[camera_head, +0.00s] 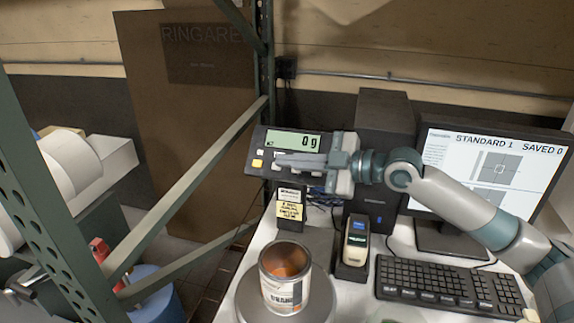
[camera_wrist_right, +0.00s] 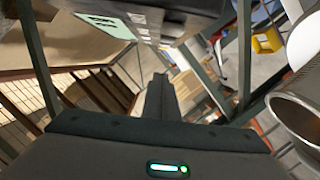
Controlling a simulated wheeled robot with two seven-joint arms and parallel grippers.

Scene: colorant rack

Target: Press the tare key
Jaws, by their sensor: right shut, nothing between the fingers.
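The scale's indicator panel (camera_head: 294,144) is mounted above the bench, and its green display reads 0 g. Below the display are small keys, including a yellow key (camera_head: 257,163) at the lower left. I cannot read which one is the tare key. My right gripper (camera_head: 279,160) is shut and empty, its fingers pointing left across the key row and hiding part of it. Contact with a key cannot be told. In the right wrist view the shut fingers (camera_wrist_right: 160,85) lie below the panel, whose display (camera_wrist_right: 106,23) shows at upper left. My left gripper is not seen.
An open paint can (camera_head: 284,292) with orange-brown content stands on the round scale pan (camera_head: 322,302). A labelled handheld device (camera_head: 355,243), a keyboard (camera_head: 445,287) and a monitor (camera_head: 490,165) are to the right. A green rack post (camera_head: 45,220) stands at left.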

